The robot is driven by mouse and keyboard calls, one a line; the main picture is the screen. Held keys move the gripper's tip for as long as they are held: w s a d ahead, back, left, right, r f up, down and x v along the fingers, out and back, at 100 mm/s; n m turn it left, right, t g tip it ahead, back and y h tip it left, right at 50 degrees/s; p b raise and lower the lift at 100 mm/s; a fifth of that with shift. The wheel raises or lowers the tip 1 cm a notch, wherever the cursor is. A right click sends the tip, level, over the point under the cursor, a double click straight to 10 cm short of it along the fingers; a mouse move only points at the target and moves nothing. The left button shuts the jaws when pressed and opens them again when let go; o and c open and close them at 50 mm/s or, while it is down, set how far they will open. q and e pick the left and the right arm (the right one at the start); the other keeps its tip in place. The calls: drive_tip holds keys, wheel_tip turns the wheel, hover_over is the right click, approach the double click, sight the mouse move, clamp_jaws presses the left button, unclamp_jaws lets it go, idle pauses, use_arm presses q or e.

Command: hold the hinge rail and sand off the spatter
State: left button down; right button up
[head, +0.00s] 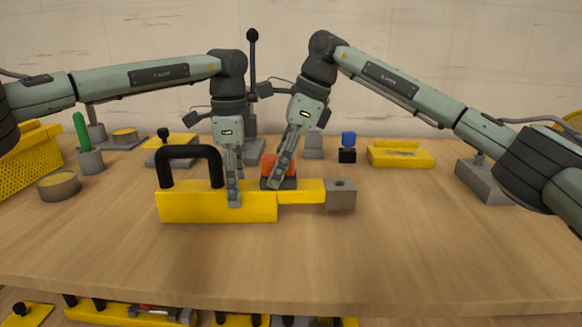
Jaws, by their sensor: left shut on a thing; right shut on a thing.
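The yellow hinge rail (182,208) lies on the table, with a black arched handle on its left part, a thinner bar to the right and a grey block at its right end. My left gripper (234,201) is shut on the rail near its middle, pointing down. My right gripper (276,183) is shut on an orange sanding block with a dark base (268,163), by the thinner bar. I cannot tell whether the block touches the bar. I cannot make out spatter at this size.
A small black block with a blue top (347,148) and a yellow tray (400,154) stand behind at the right. A tin (58,186), a green-handled tool in a grey cup (90,158) and a yellow basket (30,160) are at the left. The front of the table is clear.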

drive_tip(key=shift+d+r, duration=0.1)
drive_tip(key=shift+r, duration=3.95)
use_arm(q)
drive_tip(key=c, duration=0.7)
unclamp_jaws()
drive_tip(key=shift+r, duration=0.1)
